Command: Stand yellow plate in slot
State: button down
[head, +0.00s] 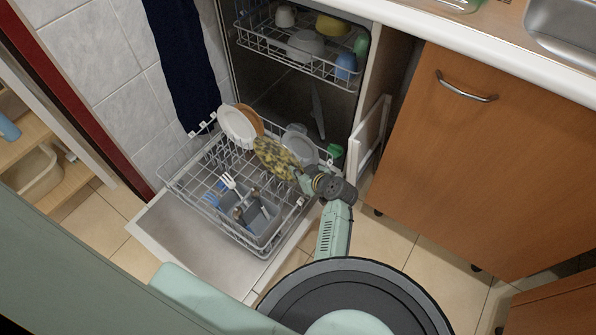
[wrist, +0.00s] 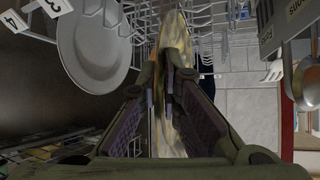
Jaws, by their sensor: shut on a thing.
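The yellow plate (head: 274,157) has a mottled yellow and dark pattern and is held tilted over the lower dishwasher rack (head: 190,167). My gripper (head: 303,181) is shut on its near right edge. In the wrist view the plate (wrist: 176,40) shows nearly edge-on between my fingers (wrist: 168,85). The rack has rows of wire tines, with small number tags at its back left. I cannot tell which slot lies under the plate, nor whether its lower edge touches the wires.
A white plate (head: 237,125) and an orange plate (head: 257,120) stand at the rack's back. A grey plate (head: 300,147) stands close behind the yellow one; a grey plate (wrist: 88,45) also shows in the wrist view. A cutlery basket (head: 262,219) is in front. The upper rack (head: 290,55) hangs above.

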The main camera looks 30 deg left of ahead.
jog(key=shift+f+b, duration=1.15)
jog(key=shift+f, duration=0.05)
